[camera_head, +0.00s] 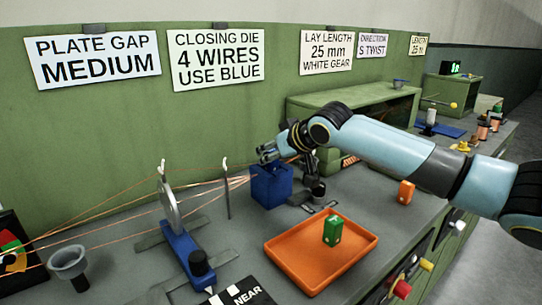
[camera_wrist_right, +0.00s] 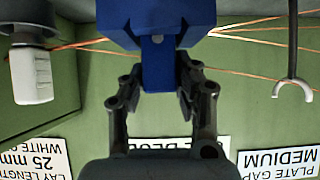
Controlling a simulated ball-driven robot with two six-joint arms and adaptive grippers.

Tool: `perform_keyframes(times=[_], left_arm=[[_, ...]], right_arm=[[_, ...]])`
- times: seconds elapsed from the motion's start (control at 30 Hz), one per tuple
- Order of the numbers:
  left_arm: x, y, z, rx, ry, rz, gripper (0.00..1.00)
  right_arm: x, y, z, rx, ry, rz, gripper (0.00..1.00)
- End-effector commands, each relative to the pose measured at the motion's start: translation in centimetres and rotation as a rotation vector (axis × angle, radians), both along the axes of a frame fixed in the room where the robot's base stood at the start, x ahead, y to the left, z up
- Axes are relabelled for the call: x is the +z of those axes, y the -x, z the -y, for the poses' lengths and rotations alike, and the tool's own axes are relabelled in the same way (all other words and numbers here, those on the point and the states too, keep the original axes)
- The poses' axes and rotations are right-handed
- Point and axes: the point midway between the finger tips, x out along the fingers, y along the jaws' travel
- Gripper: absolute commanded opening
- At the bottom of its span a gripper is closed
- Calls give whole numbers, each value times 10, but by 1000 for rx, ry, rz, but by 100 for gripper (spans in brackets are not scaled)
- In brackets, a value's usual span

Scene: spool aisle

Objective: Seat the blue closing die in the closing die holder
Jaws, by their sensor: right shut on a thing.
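My right gripper (camera_head: 268,153) reaches in from the right and is just above the blue closing die holder (camera_head: 271,190), a block on the grey bench. In the right wrist view, the gripper (camera_wrist_right: 158,82) is shut on the blue closing die (camera_wrist_right: 158,68). The holder (camera_wrist_right: 120,22) fills the top of that view, right against the far end of the die. I cannot tell how deep the die sits in it. In the head view the die is hidden or too small to make out. My left gripper is not in view.
An orange tray (camera_head: 290,283) holds a green die (camera_head: 332,233). An orange die (camera_head: 406,191) stands to its right. Copper wires (camera_head: 110,210) run from the left past an upright disc (camera_head: 169,200) and a thin post (camera_head: 226,190) towards the holder.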

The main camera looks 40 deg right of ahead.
Motion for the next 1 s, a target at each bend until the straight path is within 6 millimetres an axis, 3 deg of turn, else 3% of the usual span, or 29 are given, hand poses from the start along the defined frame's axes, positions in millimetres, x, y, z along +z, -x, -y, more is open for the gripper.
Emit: perform_keyframes(times=[0.47,0.5,0.67,1.0], left_arm=[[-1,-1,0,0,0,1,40],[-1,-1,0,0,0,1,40],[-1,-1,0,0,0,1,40],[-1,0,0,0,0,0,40]], right_arm=[[-11,0,0,0,0,1,0],[-11,0,0,0,0,0,31],[-12,1,0,-1,-1,-3,52],[-11,1,0,-1,0,-4,52]])
